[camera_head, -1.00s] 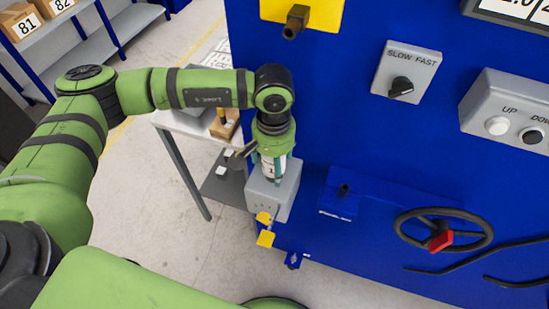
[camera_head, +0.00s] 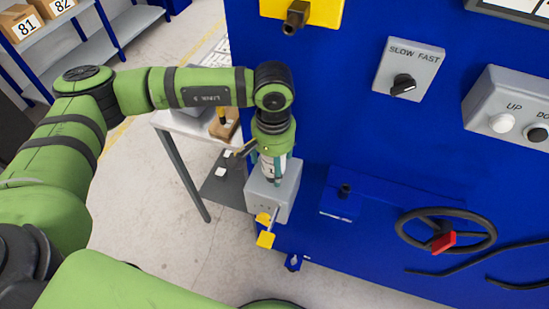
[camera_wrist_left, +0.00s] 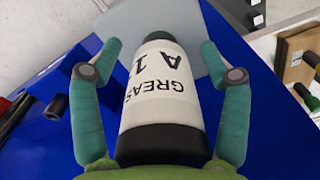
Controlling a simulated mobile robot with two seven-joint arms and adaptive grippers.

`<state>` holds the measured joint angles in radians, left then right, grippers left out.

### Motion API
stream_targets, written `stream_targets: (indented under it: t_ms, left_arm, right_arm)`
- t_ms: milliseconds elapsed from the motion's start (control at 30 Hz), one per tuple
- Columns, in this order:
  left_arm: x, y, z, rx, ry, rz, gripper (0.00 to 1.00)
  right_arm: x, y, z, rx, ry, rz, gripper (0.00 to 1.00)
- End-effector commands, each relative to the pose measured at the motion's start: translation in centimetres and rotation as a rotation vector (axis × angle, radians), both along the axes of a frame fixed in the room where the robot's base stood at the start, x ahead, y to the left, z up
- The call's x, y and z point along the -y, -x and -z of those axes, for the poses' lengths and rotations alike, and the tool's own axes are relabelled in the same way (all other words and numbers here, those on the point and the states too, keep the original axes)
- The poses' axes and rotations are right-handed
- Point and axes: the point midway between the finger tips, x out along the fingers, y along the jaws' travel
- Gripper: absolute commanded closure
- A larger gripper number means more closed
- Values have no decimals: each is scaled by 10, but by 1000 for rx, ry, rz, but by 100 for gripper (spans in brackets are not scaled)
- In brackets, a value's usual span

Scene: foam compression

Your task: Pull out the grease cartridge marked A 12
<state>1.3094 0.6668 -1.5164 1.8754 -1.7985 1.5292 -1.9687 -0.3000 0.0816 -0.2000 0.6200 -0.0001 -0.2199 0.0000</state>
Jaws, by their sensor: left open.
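The grease cartridge (camera_wrist_left: 160,100) has a white label and black ends. Its label reads GREAS and A 1 in the left wrist view, with the rest turned out of sight. In the head view the cartridge (camera_head: 269,172) stands upright at the top of a grey box (camera_head: 284,198) on the blue machine, mostly hidden by my gripper. My left gripper (camera_wrist_left: 160,44) is open, with one teal finger on each side of the cartridge. Gaps show between the fingers and the cartridge in the wrist view. My right gripper is not in view.
The blue machine (camera_head: 380,150) fills the right side, with a black handwheel (camera_head: 410,239) and a speed switch box (camera_head: 407,70). A yellow-tipped lever (camera_head: 265,239) sits at the grey box's front. A small table (camera_head: 175,124) stands behind left.

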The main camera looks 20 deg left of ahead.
Motion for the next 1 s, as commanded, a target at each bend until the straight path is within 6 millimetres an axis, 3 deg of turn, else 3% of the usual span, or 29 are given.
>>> stream_targets:
  t_ms: [300, 367, 500, 1000]
  left_arm:
    - [-1, 0, 0, 0, -1, -1, 24]
    - [-1, 0, 0, 0, -1, -1, 43]
    - [-1, 0, 0, 0, -1, -1, 99]
    - [0, -1, -12, 3, 0, -1, 100]
  right_arm:
    - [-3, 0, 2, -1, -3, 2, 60]
    - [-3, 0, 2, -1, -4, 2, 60]
    - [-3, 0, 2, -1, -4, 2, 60]
    - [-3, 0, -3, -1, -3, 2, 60]
